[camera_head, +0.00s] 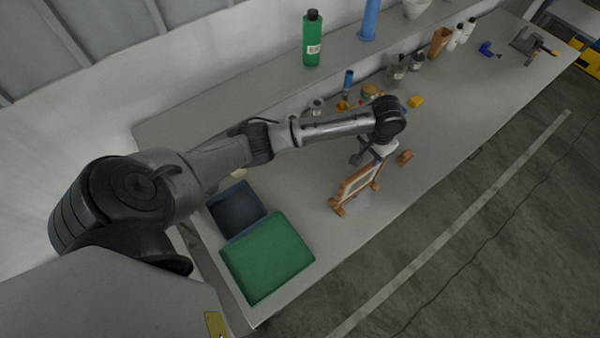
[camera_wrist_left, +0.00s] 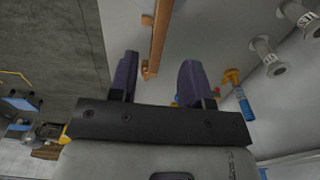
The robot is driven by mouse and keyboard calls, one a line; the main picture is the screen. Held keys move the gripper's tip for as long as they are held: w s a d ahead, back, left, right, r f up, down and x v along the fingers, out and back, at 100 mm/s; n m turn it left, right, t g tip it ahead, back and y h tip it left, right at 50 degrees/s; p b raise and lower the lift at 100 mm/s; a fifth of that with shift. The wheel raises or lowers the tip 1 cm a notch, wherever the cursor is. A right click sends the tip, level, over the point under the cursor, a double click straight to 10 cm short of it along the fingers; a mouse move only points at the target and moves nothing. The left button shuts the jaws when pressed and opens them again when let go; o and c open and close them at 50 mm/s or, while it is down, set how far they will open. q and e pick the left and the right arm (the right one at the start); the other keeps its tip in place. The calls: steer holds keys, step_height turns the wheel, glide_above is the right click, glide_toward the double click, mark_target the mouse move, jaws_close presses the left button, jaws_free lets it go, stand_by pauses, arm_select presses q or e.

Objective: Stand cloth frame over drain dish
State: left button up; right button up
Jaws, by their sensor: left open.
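The cloth frame (camera_head: 359,181) is an orange-brown wooden frame with a pale panel, standing tilted on wooden feet on the grey table. My left gripper (camera_head: 371,154) is at the frame's upper end, partly hidden by its own wrist. In the left wrist view the open gripper (camera_wrist_left: 157,80) has its two dark purple fingers apart. A wooden bar (camera_wrist_left: 158,38) lies ahead of the gap, and I cannot tell whether it is between the fingertips. My right gripper is out of view.
A green tray (camera_head: 267,257) and a dark blue tray (camera_head: 237,210) sit at the near left table end. A small wooden piece (camera_head: 405,157) lies right of the gripper. A yellow block (camera_head: 416,101), bottles and small vessels stand behind. The table's front right is clear.

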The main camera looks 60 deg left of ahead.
arm_select(q)
steer(key=s+d+f+m+t+h, duration=0.1)
steer(key=s+d+f+m, duration=0.1)
steer(key=s+d+f, duration=0.35)
steer(key=s+d+f+m, duration=0.25)
steer(key=s+d, duration=0.35)
steer(key=s, duration=0.3)
steer(key=s+r+t, duration=0.2)
steer(key=s, duration=1.5)
steer(key=shift+s+r+t+y, duration=0.15)
steer(key=shift+r+t+y, duration=0.15)
steer(key=shift+y, duration=0.1)
